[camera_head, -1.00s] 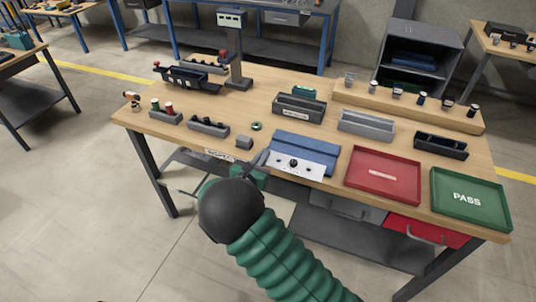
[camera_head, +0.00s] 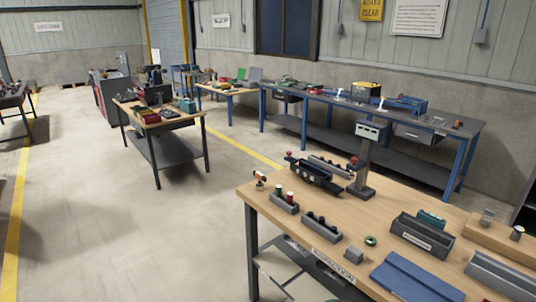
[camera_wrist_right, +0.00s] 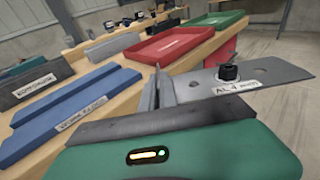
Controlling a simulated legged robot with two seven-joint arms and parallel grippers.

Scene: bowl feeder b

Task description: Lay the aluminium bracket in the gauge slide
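The aluminium bracket (camera_wrist_right: 285,73) is a flat grey plate with a black knob (camera_wrist_right: 228,72) and a white label marked "AL". My right gripper (camera_wrist_right: 167,90) is shut on its near end and holds it out to the right in the right wrist view. In the head view, a dark trough-like slide (camera_head: 314,177) with red knobs, which looks like the gauge slide, stands at the bench's far left. A gauge column (camera_head: 366,160) with a small display stands beside it. No gripper shows in the head view, and my left gripper is out of sight.
A blue block (camera_head: 412,280) lies at the bench's front. Small holders (camera_head: 285,203) and (camera_head: 322,228), a grey block (camera_head: 353,255) and a green ring (camera_head: 371,241) stand left of it. The wrist view shows a red tray (camera_wrist_right: 168,46) and a green tray (camera_wrist_right: 217,20).

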